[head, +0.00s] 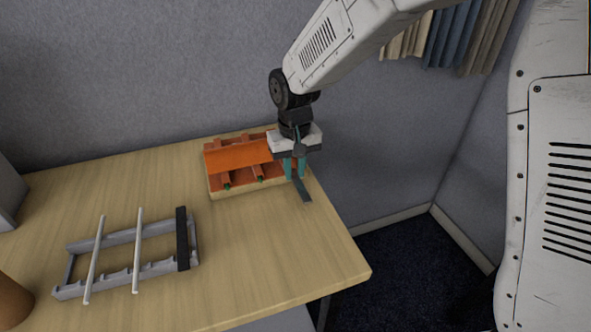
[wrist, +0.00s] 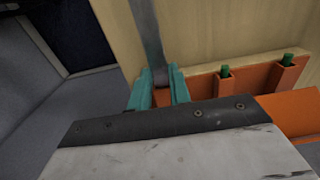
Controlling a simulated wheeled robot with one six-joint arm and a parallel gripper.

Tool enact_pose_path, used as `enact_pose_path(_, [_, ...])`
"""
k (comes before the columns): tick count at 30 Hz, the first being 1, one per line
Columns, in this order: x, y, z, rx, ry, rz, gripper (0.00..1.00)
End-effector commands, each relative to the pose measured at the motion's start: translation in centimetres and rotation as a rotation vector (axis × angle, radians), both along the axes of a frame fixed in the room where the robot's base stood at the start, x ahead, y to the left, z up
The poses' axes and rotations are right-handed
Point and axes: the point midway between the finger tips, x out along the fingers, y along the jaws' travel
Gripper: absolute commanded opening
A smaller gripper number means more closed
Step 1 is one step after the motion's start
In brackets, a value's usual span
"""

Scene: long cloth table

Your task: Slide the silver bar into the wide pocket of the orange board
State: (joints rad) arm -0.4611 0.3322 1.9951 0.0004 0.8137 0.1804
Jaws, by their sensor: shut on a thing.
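The orange board (head: 237,156) stands at the far right part of the table, with a sloped orange top and slots along its front. It also shows in the wrist view (wrist: 205,86), where two narrow slots hold green pieces. My gripper (head: 296,168) is at the board's right end, pointing down. Its teal fingers (wrist: 160,88) are shut on the silver bar (wrist: 147,35). The bar (head: 304,190) lies low and sticks out of the fingers toward the table's front. Its other end is hidden by the gripper, so I cannot tell whether it is inside a pocket.
A grey rack (head: 122,238) stands at the left of the table with two white rods and a black bar across it. A brown round object (head: 14,303) is at the lower left. The table's right edge (head: 345,240) is close to my gripper. The middle front is clear.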

Motion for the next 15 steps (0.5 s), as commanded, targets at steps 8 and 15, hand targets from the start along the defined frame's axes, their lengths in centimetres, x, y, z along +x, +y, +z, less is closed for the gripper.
enact_pose_path(8, [0.7, 0.2, 0.0, 0.0, 0.001, 0.0, 0.0])
enact_pose_path(15, [1.3, 0.4, 0.0, 0.0, 0.0, 0.0, 0.0])
